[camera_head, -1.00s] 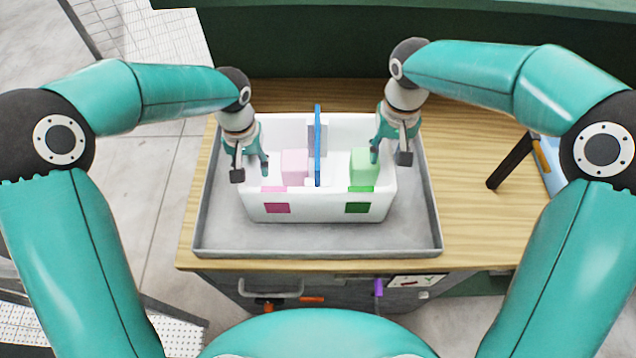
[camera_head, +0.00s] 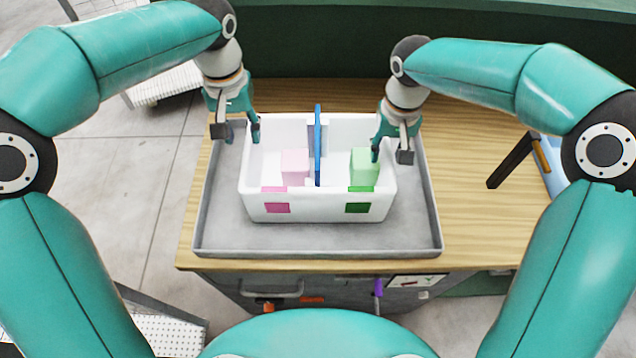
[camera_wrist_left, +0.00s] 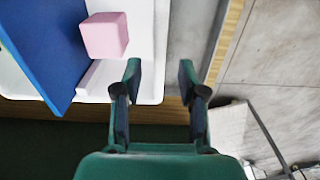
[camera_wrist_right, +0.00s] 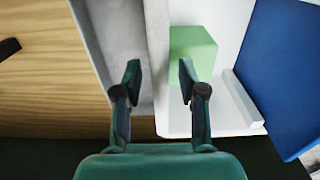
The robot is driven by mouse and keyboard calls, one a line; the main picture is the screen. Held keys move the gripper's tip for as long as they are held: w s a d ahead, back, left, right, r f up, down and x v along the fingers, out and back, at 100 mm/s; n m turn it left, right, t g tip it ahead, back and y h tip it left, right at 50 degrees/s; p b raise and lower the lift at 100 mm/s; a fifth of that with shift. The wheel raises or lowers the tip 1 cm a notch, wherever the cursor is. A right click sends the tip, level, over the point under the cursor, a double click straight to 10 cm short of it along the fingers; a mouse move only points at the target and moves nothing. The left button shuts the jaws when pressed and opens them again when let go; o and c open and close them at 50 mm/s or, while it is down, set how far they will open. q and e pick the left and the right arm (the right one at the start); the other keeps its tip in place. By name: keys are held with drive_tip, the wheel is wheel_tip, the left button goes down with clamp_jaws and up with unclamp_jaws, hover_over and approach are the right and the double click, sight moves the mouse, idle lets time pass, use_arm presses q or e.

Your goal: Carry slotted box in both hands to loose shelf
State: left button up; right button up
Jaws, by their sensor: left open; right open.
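The slotted box (camera_head: 318,208) is white with a blue divider (camera_head: 318,145) standing upright in its middle. A pink block (camera_head: 295,166) sits in its left compartment and a green block (camera_head: 364,167) in its right one. The box stands in a grey tray. My left gripper (camera_head: 237,131) is open near the box's far left corner; in the left wrist view the box's side wall runs between its fingers (camera_wrist_left: 160,75). My right gripper (camera_head: 390,152) is open at the right wall, one finger on each side of it. Whether either gripper touches the box, I cannot tell.
The grey tray (camera_head: 220,240) has a low rim and lies on a wooden table (camera_head: 470,190). A black bar (camera_head: 511,160) and a light-blue item (camera_head: 552,175) are at the right. A perforated metal rack (camera_head: 165,85) stands on the floor at left.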

wheel_tip(320, 180, up, 12)
drive_tip(key=shift+f, duration=0.25)
idle(0.6)
